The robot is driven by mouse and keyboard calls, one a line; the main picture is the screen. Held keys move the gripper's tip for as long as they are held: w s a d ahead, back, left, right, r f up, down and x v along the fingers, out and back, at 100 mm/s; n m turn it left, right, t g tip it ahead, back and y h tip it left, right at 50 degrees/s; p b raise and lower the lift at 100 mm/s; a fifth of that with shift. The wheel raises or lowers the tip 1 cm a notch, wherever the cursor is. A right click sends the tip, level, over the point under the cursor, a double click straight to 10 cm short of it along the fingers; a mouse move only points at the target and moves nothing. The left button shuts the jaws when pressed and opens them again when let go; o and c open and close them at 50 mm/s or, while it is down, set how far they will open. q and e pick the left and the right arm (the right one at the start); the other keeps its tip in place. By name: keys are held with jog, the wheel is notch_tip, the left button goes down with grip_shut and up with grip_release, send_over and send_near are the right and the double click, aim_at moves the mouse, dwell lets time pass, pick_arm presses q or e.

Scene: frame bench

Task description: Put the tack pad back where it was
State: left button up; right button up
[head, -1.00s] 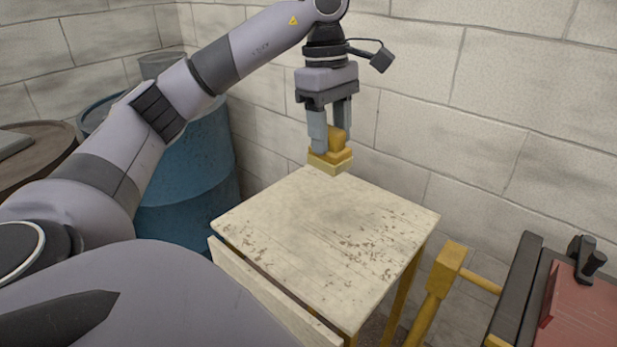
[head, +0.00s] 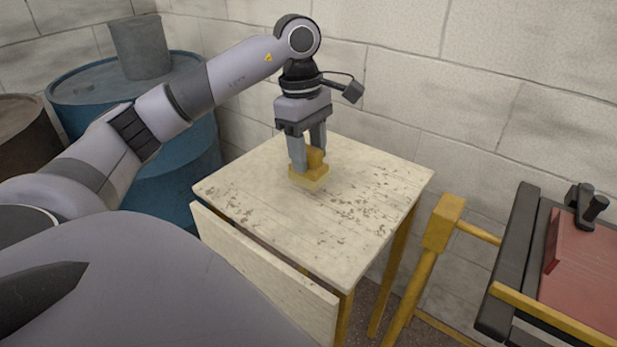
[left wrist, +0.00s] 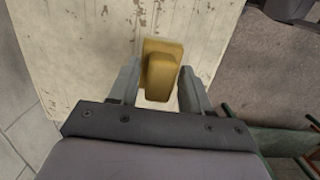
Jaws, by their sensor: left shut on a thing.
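The tack pad (head: 317,178) is a small yellow block with a raised grip and a paler underside. My left gripper (head: 308,158) is shut on its grip and points down over the worn cream table (head: 370,215). The pad is at or just above the tabletop, toward the back left; I cannot tell whether it touches. In the left wrist view the tack pad (left wrist: 160,68) sits between the two fingers of my left gripper (left wrist: 158,88), with the tabletop (left wrist: 75,45) beyond it. My right gripper is not in view.
A block wall (head: 420,70) is close behind. Most of the tabletop is clear.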

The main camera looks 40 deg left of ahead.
aim_at(308, 176)
pick_arm(q)
notch_tip(308, 176, down, 5)
jog(key=shift+r, duration=0.15)
jog(key=shift+f, duration=0.3)
jog(key=shift+f+b, duration=0.2)
jog(key=shift+b, duration=0.15)
jog(key=o, duration=1)
